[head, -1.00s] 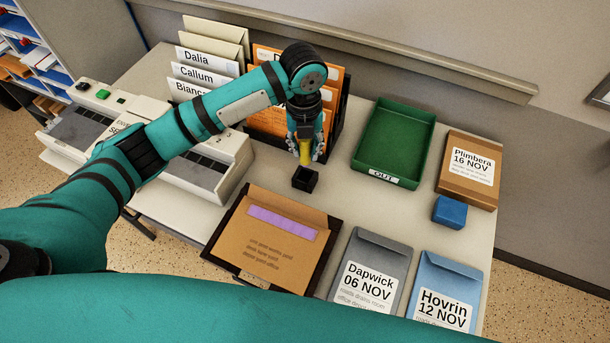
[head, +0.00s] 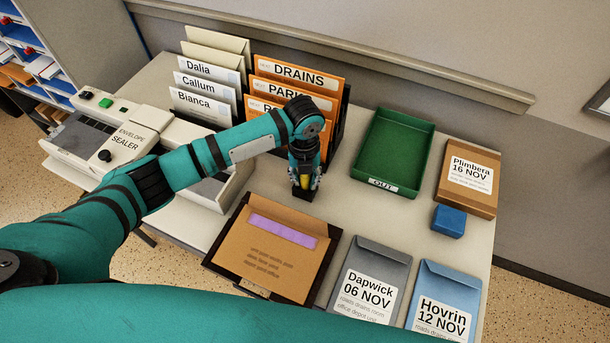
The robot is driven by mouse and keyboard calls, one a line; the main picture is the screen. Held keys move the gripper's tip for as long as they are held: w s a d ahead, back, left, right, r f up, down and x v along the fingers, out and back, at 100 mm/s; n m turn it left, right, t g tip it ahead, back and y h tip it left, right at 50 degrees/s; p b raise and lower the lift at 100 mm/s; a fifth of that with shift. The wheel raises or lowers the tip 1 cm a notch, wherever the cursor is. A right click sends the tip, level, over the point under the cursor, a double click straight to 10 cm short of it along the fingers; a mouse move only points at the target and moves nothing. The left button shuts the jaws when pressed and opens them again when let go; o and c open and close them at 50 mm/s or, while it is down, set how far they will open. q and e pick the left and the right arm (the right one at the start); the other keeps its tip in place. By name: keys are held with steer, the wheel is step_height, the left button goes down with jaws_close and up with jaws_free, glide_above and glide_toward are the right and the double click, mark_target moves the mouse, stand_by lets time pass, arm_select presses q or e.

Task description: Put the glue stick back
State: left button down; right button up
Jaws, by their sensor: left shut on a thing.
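The yellow glue stick (head: 304,183) is upright between the fingers of my left gripper (head: 304,185), which is shut on it. The gripper points down over a small black square holder (head: 303,194) on the table. The lower end of the glue stick is at or inside the holder; the gripper hides how deep it sits. My right gripper is not in view.
An open brown envelope with a purple strip lies on a dark tray (head: 228,219) just in front. Orange folders (head: 290,72) stand behind. A green OUT tray (head: 362,147), a blue block (head: 448,220) and labelled envelopes are to the right. The envelope sealer (head: 125,135) is left.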

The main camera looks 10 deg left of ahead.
arm_select(q)
steer(key=c, duration=1.1)
jaws_free()
step_height(320, 180, up, 11)
steer(key=shift+r+b, duration=0.2)
steer(key=shift+b, duration=0.5)
steer(key=shift+a+r, duration=0.1)
steer(key=shift+r, duration=0.35)
